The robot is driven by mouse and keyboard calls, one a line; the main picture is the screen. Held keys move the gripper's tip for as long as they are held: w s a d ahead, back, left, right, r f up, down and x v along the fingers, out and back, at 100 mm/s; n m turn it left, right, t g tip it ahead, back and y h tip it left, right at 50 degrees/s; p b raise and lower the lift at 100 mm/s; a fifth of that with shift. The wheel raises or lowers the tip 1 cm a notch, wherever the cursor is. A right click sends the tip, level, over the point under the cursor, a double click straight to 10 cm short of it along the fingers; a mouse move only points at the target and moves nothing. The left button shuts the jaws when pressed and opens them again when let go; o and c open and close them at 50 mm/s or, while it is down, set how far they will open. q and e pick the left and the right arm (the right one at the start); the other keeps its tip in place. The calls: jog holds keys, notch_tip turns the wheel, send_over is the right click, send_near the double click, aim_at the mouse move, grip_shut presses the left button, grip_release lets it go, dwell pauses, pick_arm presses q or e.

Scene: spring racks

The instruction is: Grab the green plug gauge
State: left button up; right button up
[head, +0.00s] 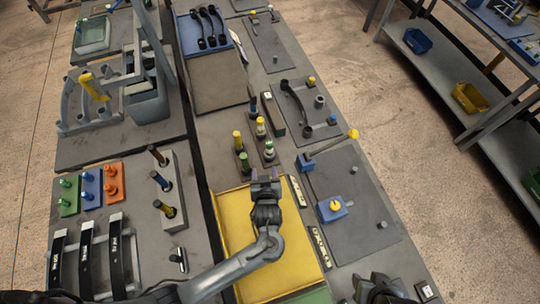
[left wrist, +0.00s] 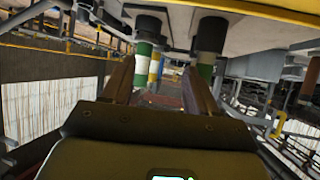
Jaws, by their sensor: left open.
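A green plug gauge (head: 244,160) stands upright at the near end of the left gauge block, with a black lower part. It shows right of centre in the left wrist view (left wrist: 206,72). A second gauge, banded green and white (head: 269,148), stands on the right gauge block; it shows left of centre in the left wrist view (left wrist: 143,62). My left gripper (head: 264,175) is open and empty, just on the near side of these gauges. Its fingers (left wrist: 158,82) point towards the gap between them and touch neither. My right gripper (head: 385,290) is partly seen at the bottom edge; its jaws are unclear.
A yellow-topped gauge (head: 238,140) and a yellow-and-white gauge (head: 260,128) stand behind the green ones. A yellow tray (head: 230,225) lies under my left arm. A grey plate with a blue fixture (head: 334,208) is to the right. A post with dark handles stands at left.

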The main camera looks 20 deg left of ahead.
aim_at(270, 151)
pick_arm(q)
jog(key=shift+t+y, duration=0.5)
jog(key=shift+t, duration=0.2)
jog(key=w, duration=0.3)
jog(key=w+b, duration=0.1)
jog(key=w, duration=0.3)
jog(key=shift+w+a, duration=0.2)
jog(key=shift+w, duration=0.05)
jog(key=shift+x, duration=3.05)
jog(key=shift+s+a, duration=0.1)
jog(key=shift+a, duration=0.05)
grip_shut()
